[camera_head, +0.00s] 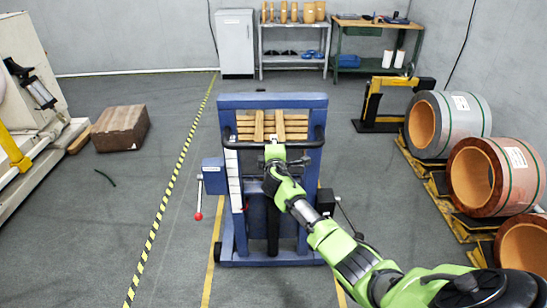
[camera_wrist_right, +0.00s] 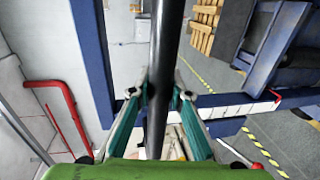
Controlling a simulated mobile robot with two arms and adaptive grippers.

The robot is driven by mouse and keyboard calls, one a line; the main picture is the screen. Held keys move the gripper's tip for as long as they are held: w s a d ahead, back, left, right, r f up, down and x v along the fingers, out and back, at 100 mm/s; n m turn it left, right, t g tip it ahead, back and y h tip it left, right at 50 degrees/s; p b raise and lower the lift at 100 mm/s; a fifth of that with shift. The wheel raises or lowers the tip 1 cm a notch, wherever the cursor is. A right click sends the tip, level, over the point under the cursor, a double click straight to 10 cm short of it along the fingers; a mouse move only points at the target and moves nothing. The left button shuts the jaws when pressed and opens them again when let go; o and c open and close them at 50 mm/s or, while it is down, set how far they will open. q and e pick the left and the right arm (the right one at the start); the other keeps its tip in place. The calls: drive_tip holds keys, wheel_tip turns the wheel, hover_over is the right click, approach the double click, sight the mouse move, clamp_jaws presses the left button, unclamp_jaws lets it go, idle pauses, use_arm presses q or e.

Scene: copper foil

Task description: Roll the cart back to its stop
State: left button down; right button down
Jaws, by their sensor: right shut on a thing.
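The blue cart (camera_head: 308,101) stands upright in the middle of the head view, between yellow floor lines. Its black push handle (camera_head: 311,144) runs across its near side. Wooden slats (camera_head: 245,127) show behind the handle. My right gripper (camera_head: 274,151) is at the middle of the handle. In the right wrist view my right gripper (camera_wrist_right: 159,92) has its two fingers closed around the black bar (camera_wrist_right: 166,35). The gripper hides that part of the handle. My left gripper is in neither view. I cannot make out the stop.
Large copper foil rolls (camera_head: 493,178) lie on yellow supports at the right. A yellow and black stand (camera_head: 372,102) is behind them. A brown box (camera_head: 119,128) sits on the floor at the left.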

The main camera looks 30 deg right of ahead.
drive_tip(key=shift+w+d+r, duration=0.15)
drive_tip(key=c, duration=1.8)
unclamp_jaws()
drive_tip(key=shift+c, duration=0.2)
drive_tip(key=shift+s+r, duration=0.1)
drive_tip(key=shift+s, duration=0.3)
drive_tip(key=shift+a, duration=0.2)
drive_tip(key=shift+s+a, duration=0.2)
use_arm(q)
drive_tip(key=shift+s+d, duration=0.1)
use_arm(e)
drive_tip(key=v, duration=1.1)
drive_tip(key=shift+s, duration=0.2)
